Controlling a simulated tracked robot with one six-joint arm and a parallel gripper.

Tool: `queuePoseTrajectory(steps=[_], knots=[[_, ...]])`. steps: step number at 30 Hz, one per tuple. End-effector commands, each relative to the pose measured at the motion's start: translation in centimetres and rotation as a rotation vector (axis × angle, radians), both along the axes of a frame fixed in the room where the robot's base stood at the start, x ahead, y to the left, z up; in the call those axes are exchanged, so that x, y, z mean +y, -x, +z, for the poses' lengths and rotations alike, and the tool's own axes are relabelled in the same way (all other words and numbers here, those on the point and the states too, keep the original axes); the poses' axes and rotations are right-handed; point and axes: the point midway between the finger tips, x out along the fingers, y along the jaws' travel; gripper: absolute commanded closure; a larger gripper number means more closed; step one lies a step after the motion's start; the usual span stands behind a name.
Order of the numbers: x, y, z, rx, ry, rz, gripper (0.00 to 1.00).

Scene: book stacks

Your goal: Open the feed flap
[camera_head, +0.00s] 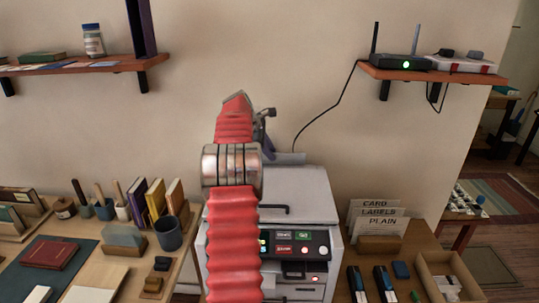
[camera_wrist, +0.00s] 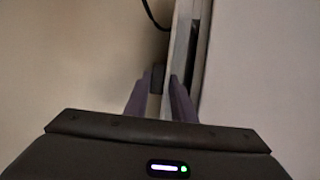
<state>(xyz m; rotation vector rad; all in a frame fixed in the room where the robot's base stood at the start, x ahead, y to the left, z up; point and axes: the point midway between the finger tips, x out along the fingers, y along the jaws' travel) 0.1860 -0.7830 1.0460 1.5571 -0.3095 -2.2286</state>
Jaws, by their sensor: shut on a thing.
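The grey printer (camera_head: 300,195) stands behind my red arm. A thin grey flap (camera_head: 290,158) shows at the back of its top, partly hidden by my arm. My gripper (camera_head: 266,132) is at the flap's left end, mostly hidden behind my wrist. In the wrist view my gripper (camera_wrist: 165,85) has its two dark fingers on either side of the pale thin edge of the feed flap (camera_wrist: 181,45), shut on it. A dark narrow gap runs along the right of the flap. How far the flap is tilted is hard to tell.
A shelf with a router (camera_head: 402,62) hangs at upper right, its black cable (camera_head: 325,122) running down behind the printer. Another shelf (camera_head: 85,65) is at upper left. Desks with books, a cup (camera_head: 168,233) and card signs (camera_head: 375,220) flank the printer.

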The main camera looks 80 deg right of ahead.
Motion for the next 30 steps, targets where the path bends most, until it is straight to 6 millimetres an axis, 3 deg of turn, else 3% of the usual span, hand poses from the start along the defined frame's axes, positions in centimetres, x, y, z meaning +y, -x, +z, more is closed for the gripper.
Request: queuePoseTrajectory(steps=[21, 22, 27, 30], knots=[[-0.45, 0.01, 0.27, 0.014, -0.071, 0.002, 1.0], [-0.44, 0.01, 0.26, 0.013, -0.071, 0.002, 0.75], [-0.4, -0.08, 0.19, 0.013, -0.072, 0.003, 0.64], [-0.38, -0.13, 0.17, 0.013, -0.073, 0.004, 0.64]])
